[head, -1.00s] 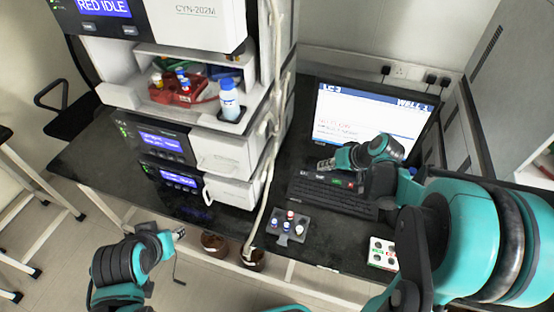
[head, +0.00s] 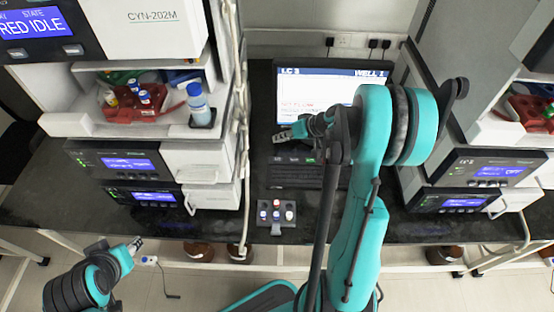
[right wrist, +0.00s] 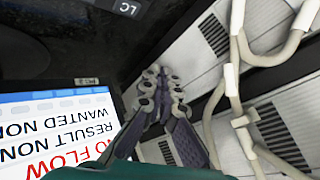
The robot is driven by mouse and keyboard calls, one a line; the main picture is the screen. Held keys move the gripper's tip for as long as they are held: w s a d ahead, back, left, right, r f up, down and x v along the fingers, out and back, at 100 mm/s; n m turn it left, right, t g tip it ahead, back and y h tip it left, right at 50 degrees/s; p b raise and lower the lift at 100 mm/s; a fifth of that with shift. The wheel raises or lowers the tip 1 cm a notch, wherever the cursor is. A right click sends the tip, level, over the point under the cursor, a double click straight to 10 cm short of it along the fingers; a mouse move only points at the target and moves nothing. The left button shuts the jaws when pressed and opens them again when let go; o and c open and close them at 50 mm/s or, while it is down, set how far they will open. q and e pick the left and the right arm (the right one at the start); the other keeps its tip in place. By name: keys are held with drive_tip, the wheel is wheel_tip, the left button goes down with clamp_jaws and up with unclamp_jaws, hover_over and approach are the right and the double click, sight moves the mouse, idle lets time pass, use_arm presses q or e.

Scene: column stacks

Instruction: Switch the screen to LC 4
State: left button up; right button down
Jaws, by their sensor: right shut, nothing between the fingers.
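The screen (head: 315,88) stands at the back of the bench and reads "LC 3" and "WELL 1" in the head view. Part of the screen (right wrist: 70,130) shows upside down in the right wrist view. The dark keyboard (head: 290,175) lies in front of it, partly hidden by my right arm. My left gripper (head: 138,243) is low at the left, away from the keyboard.
A grey rack with several vials (head: 268,232) sits on the bench in front of the keyboard. An instrument stack (head: 185,165) with a blue-capped bottle (head: 198,103) stands left; another stack (head: 480,165) stands right. Brown bottles (head: 445,255) stand below the bench.

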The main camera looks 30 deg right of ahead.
sight(280, 160)
wheel_tip(280, 160, down, 8)
drive_tip(key=b, duration=0.5)
drive_tip(key=shift+r+b, duration=0.15)
drive_tip(key=shift+b, duration=0.2)
drive_tip(key=shift+f+b, duration=0.3)
drive_tip(key=shift+f, duration=0.05)
idle(0.6)
drive_tip(key=shift+f+b, duration=0.4)
drive_tip(key=shift+b, duration=0.05)
drive_tip(key=shift+f+b, duration=0.4)
drive_tip(key=shift+f, duration=0.05)
idle(0.4)
drive_tip(key=shift+r, duration=0.15)
drive_tip(key=shift+r+p, duration=0.55)
drive_tip(key=shift+r, duration=0.2)
drive_tip(key=shift+r+p, duration=1.85)
drive_tip(key=shift+r, duration=0.65)
